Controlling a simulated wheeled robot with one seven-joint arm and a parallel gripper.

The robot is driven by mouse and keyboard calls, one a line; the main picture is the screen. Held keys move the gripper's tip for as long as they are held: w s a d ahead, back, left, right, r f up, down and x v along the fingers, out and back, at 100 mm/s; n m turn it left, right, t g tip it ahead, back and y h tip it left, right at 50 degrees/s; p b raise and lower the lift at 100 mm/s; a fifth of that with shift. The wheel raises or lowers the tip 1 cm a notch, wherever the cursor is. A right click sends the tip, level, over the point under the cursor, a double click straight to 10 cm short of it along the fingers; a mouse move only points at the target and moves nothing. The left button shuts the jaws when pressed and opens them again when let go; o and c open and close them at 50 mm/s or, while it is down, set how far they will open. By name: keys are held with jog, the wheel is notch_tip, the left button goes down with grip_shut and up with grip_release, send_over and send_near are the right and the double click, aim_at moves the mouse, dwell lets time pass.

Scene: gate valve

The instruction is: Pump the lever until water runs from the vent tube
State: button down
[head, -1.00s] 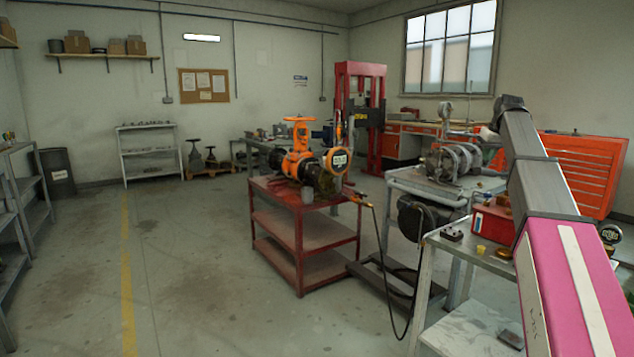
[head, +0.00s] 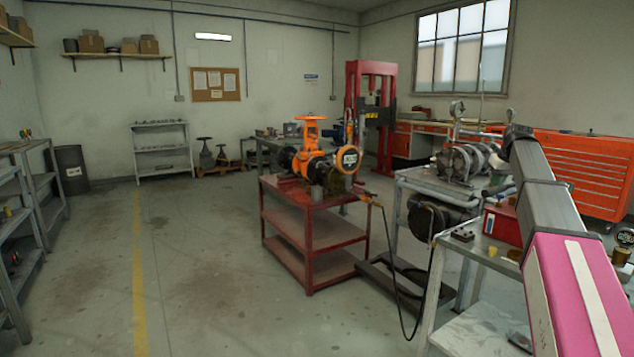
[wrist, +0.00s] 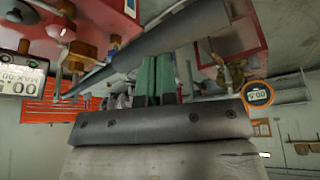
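A dark grey tapered bar (wrist: 185,35), which looks like the pump lever, slants across the wrist view. My gripper (wrist: 156,62) has two green fingers side by side with only a thin line between them. The bar crosses in front of their tips; I cannot tell whether they touch. In the head view my arm hides the gripper and lever. I cannot make out the vent tube or any running water.
A grey bench (head: 466,232) carrying a red box (head: 503,222) stands at the right, near my arm. A black hose (head: 393,285) runs from the valve down by the floor. Orange drawers (head: 580,170) stand behind. The floor on the left is clear.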

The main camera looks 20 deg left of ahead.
aim_at(495, 195)
notch_tip(495, 195, down, 6)
jog(key=shift+f, duration=0.1)
dwell(0.4)
notch_tip(495, 195, up, 13)
jog(key=shift+r, duration=0.1)
dwell(0.5)
notch_tip(495, 195, down, 13)
jog(key=shift+f, duration=0.15)
dwell(1.0)
jog(key=shift+r, duration=0.25)
